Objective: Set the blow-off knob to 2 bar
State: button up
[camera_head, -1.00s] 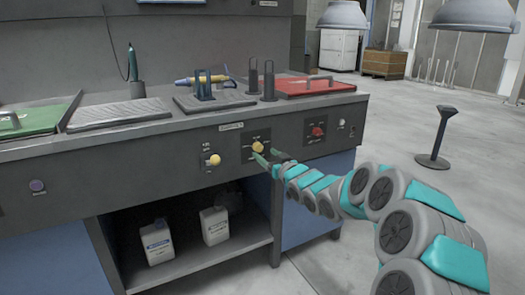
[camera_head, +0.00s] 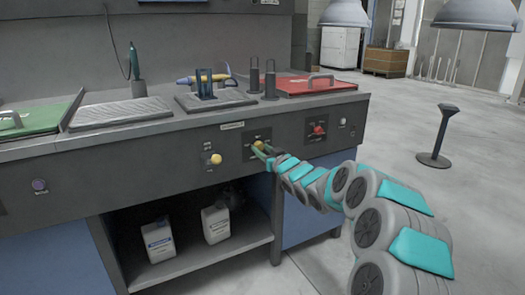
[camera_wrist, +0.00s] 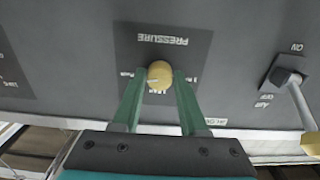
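The yellow knob (camera_head: 258,145) sits on a dark plate on the front panel of the bench. In the wrist view this knob (camera_wrist: 160,74) is on a plate marked PRESSURE, which appears upside down. A mark shows on its face, but the scale text is too small to read surely. My gripper (camera_head: 264,151) is at the knob. In the wrist view its two green fingers (camera_wrist: 160,84) stand on either side of the knob, with a small gap visible on each side. The gripper is open, and its fingers cover part of the plate.
Left of the knob is a lever with a yellow ball end (camera_head: 215,159); the wrist view shows this lever (camera_wrist: 297,105) at right. A red knob (camera_head: 318,131) is right on the panel. White canisters (camera_head: 158,240) stand on the shelf below. Open floor lies to the right.

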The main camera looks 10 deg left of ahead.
grip_shut()
jog(key=shift+d+f+n+b, duration=0.1)
jog(key=shift+n+b, duration=0.2)
jog(key=shift+b, duration=0.1)
jog(key=shift+f+n+b, duration=0.15)
jog(key=shift+n+b, duration=0.75)
jog(key=shift+n, duration=0.1)
jog(key=n+b, duration=0.3)
jog(key=n, duration=0.1)
jog(key=shift+b, duration=0.3)
jog(key=n+b, duration=0.2)
jog(key=n, duration=0.2)
jog(key=n+b, duration=0.2)
jog(key=n, duration=0.1)
jog(key=shift+r+n+b, duration=0.2)
jog(key=shift+n+b, duration=0.5)
jog(key=shift+n, duration=0.4)
